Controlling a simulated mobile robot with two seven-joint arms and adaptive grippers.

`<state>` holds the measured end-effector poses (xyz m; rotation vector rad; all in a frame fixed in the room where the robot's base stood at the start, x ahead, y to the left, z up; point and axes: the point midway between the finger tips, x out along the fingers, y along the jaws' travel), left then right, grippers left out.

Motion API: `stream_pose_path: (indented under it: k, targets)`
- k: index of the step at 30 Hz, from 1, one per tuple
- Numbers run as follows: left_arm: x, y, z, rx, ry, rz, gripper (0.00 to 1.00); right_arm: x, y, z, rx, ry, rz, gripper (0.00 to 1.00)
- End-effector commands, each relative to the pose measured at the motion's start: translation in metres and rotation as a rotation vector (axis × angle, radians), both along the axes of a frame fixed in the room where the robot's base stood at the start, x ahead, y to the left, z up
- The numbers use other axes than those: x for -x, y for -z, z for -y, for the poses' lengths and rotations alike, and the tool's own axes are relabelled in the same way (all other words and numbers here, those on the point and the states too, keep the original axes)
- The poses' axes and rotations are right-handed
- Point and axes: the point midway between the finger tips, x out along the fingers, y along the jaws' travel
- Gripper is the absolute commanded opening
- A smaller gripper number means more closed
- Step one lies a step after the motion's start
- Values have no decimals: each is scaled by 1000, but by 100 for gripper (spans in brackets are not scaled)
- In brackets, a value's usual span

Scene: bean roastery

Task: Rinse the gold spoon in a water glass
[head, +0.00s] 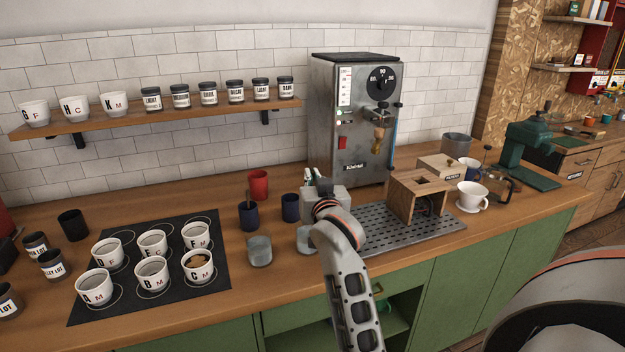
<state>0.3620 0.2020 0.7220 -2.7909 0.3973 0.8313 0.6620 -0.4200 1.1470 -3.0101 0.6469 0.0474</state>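No gold spoon can be made out. A grey, see-through glass (260,252) stands on the counter near the black mat. A second similar glass (305,240) stands to its right, partly covered by my arm. My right gripper (325,207) is over the counter just behind and right of this glass, at the grey box. My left gripper is out of view.
Several lettered cups (152,275) stand on a black mat (207,289) at the left. A steel machine (350,120), perforated tray (385,236) and white cup on a saucer (471,195) are right.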

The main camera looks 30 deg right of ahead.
Motion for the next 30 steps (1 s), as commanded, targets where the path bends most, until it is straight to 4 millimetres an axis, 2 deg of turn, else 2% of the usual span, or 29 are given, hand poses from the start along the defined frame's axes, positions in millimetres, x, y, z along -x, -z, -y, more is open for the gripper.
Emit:
stream_pose_path:
  k: [14,30]
  targets:
    - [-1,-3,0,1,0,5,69,0,0,0,0,0,0,0]
    - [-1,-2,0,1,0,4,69,0,-39,1,-5,3,2,0]
